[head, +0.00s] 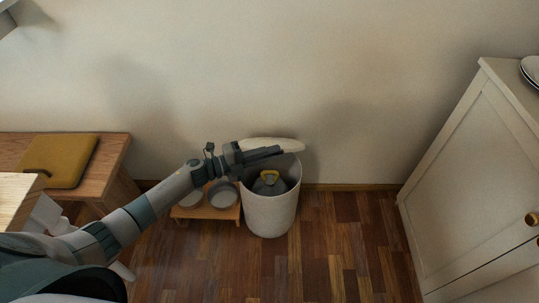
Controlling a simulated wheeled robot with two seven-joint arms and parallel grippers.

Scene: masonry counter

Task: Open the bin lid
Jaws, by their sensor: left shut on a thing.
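The bin (270,212) is a pale, round, upright container on the wooden floor by the wall. Its white lid (285,145) is raised at the back of the rim, close to the wall, and the dark inside shows. My left gripper (281,151) reaches in from the left over the bin's mouth. It is shut at the raised lid and covers part of it. The exact contact is hard to see. My right gripper is not in view.
A low wooden stand with two bowls (222,195) is just left of the bin. A wooden bench (115,150) with a yellow cushion (62,160) stands at the left. A white cabinet (470,180) stands at the right. The floor (345,240) between bin and cabinet is clear.

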